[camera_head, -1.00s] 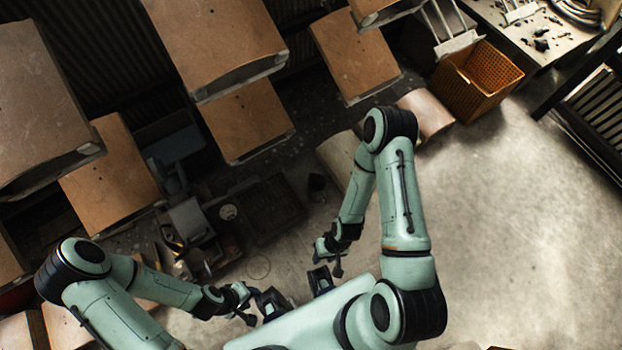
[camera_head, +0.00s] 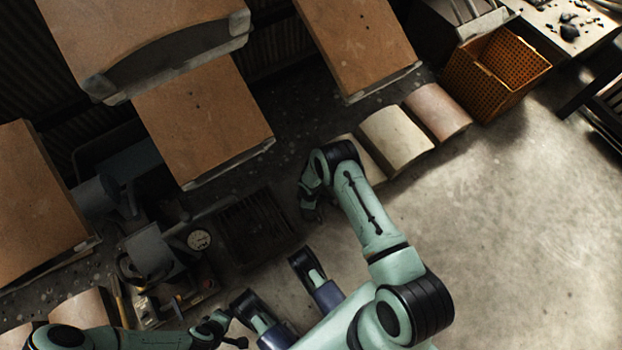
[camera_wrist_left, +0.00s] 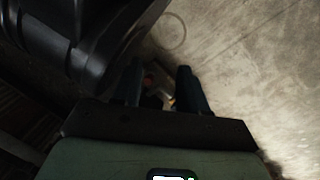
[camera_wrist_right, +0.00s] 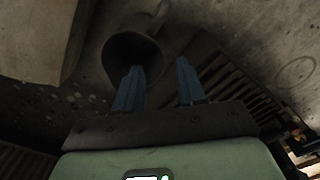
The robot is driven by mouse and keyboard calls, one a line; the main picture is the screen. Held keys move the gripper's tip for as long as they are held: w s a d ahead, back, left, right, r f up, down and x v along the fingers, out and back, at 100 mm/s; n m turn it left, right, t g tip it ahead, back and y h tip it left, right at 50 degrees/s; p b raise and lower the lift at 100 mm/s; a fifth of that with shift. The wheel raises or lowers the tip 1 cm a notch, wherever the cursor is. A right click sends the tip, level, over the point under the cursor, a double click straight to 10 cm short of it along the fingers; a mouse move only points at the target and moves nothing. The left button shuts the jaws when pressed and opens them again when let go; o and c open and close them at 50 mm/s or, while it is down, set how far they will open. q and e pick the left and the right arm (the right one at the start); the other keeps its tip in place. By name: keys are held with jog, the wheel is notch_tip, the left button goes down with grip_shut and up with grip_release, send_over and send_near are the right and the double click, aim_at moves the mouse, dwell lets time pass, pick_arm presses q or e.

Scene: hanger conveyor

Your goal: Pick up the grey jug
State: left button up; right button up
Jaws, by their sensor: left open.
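The grey jug (camera_wrist_right: 130,48) shows in the right wrist view, seen from above into its dark mouth, with its handle at the top. My right gripper (camera_wrist_right: 158,78) is open, with blue fingers apart and nothing between them. Its left finger overlaps the jug's mouth in the picture; I cannot tell whether it touches. In the head view my right gripper (camera_head: 310,208) hangs beside the dark grate, and the jug is not clearly visible there. My left gripper (camera_wrist_left: 160,85) is open and empty, low at the left in the head view.
A dark slatted grate (camera_head: 255,228) lies on the floor, with machinery (camera_head: 150,250) to its left. Brown boards (camera_head: 205,120) hang overhead. Curved pale blocks (camera_head: 397,138) and an orange crate (camera_head: 495,72) stand at the upper right. The floor (camera_head: 500,220) at right is clear.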

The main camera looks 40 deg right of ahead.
pick_arm(q)
jog(key=s+a+f+g+b, duration=0.1)
jog(key=s+f+g+b, duration=0.2)
jog(key=s, duration=0.5)
jog(key=shift+f+n+b, duration=0.3)
jog(key=shift+f, duration=0.6)
pick_arm(e)
notch_tip(320, 180, down, 9)
jog(key=shift+f, duration=0.1)
